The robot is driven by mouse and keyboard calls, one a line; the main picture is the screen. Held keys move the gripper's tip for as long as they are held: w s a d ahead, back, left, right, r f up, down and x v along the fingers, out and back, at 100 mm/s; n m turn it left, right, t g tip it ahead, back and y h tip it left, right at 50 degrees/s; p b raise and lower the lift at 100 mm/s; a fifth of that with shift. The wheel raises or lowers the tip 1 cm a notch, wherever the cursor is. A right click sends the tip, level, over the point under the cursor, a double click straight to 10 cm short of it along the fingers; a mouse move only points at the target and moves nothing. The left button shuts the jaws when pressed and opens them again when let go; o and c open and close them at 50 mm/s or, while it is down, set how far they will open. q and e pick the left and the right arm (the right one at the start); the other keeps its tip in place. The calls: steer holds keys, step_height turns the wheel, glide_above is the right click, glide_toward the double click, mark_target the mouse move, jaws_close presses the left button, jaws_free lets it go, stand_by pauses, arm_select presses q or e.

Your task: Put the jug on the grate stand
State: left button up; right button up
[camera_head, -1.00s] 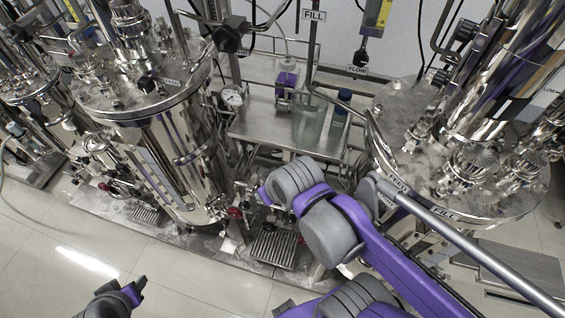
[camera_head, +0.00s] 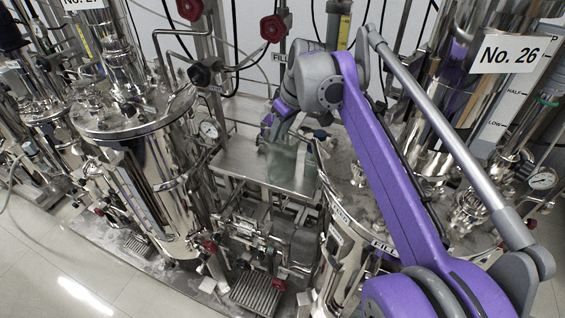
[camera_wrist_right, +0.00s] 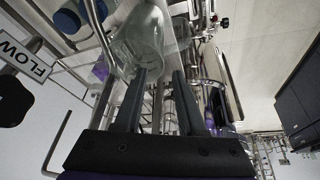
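The clear jug (camera_head: 282,165) stands on the steel shelf between two tanks. In the right wrist view the jug (camera_wrist_right: 143,40) is just beyond my right gripper (camera_wrist_right: 161,73). The two dark fingers are apart, with the left fingertip overlapping the jug's lower edge; I cannot tell whether it touches. In the head view the right wrist is above and behind the jug, and the fingers are mostly hidden. A ribbed grate stand (camera_head: 256,291) is low at the front, below the shelf. My left gripper is out of view.
A blue-capped bottle (camera_wrist_right: 68,20) is beside the jug. The steel shelf (camera_head: 240,160) has bare room left of the jug. Tanks stand left (camera_head: 150,180) and right (camera_head: 336,250). Pipes and red-handled valves (camera_head: 208,246) crowd the space under the shelf. Another small grate (camera_head: 138,246) lies farther left.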

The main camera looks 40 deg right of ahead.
mark_target(271, 148)
steer(key=shift+x, duration=4.75)
steer(key=shift+w+a+r, duration=0.1)
steer(key=shift+a, duration=0.05)
steer(key=shift+c, duration=0.2)
jaws_close()
